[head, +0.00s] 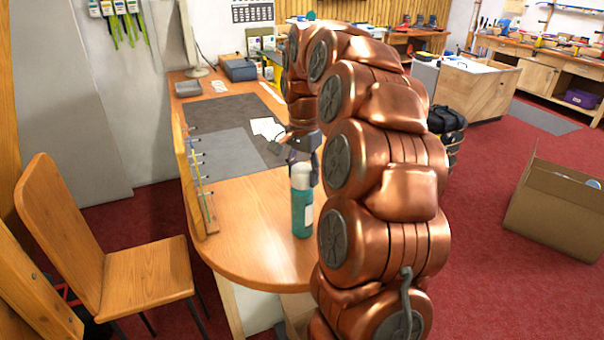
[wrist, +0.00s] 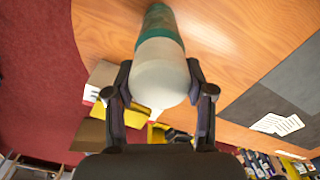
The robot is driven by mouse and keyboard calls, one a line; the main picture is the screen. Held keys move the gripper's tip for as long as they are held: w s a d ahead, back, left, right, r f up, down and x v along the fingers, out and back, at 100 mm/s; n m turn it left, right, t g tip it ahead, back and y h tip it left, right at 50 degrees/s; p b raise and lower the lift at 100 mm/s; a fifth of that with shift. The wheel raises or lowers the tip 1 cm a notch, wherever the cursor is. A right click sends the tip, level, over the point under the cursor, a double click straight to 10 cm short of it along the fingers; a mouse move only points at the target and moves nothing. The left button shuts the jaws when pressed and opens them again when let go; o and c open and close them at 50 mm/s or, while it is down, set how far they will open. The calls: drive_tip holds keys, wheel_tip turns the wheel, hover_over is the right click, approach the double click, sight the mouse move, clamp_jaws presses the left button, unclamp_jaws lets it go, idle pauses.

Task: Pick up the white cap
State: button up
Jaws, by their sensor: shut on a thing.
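A teal spray can or bottle (head: 302,212) stands upright on the wooden bench near its rounded front edge. Its white cap (head: 300,175) is on top, and the cap also shows large in the wrist view (wrist: 160,75), with the teal body beyond it. My gripper (wrist: 160,88) has one dark finger on each side of the cap and is shut on it. In the head view my arm hides part of the gripper. The cap and bottle appear joined, and the bottle appears to rest on the bench.
A wooden rack (head: 190,180) stands along the bench's left edge beside a grey mat (head: 235,112) with papers (head: 267,128). A wooden chair (head: 145,275) is at the left. A cardboard box (head: 555,212) sits on the red floor at right. Bare bench surrounds the bottle's left side.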

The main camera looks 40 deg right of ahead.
sight(305, 167)
drive_tip(key=shift+r, duration=0.15)
drive_tip(key=shift+r+b, duration=0.85)
drive_tip(key=shift+r, duration=0.45)
drive_tip(key=shift+s+d+r, duration=0.15)
drive_tip(key=shift+r, duration=0.05)
drive_tip(key=s+d+r+b, duration=0.2)
drive_tip(key=s+d+b, duration=0.2)
drive_tip(key=s+d, duration=0.5)
drive_tip(key=s, duration=0.3)
drive_tip(key=shift+d, duration=0.4)
drive_tip(key=shift+r, duration=0.85)
